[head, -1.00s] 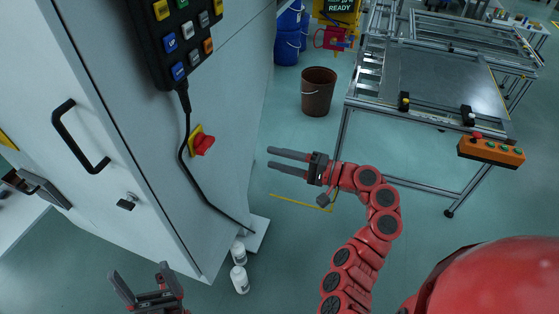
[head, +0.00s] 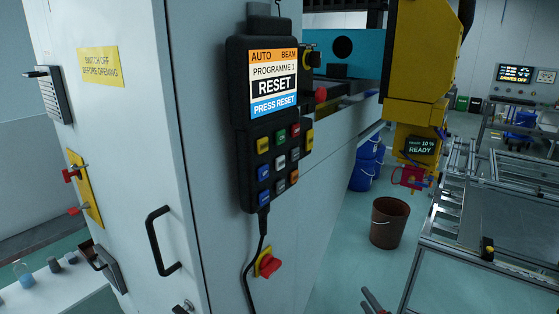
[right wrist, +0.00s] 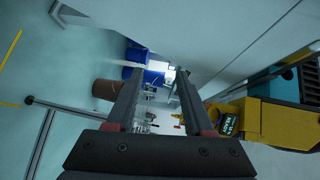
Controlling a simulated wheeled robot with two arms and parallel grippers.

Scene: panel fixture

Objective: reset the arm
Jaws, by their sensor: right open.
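A black pendant (head: 270,125) hangs on the pale cabinet (head: 210,120) in the head view. Its screen (head: 274,83) reads "AUTO BEAM", "RESET" and "PRESS RESET". Several coloured buttons (head: 278,155) sit below it. A yellow arm (head: 420,70) is at the upper right, with a small display (head: 420,146) reading "READY"; it also shows in the right wrist view (right wrist: 265,124). In the right wrist view the gripper (right wrist: 161,80) is open and empty. My left gripper is out of view.
A red rotary switch (head: 267,264) and a black door handle (head: 160,241) stick out of the cabinet. A cable hangs from the pendant. A brown bin (head: 388,222) and blue drums (head: 367,165) stand behind. A metal frame table (head: 480,245) is at right.

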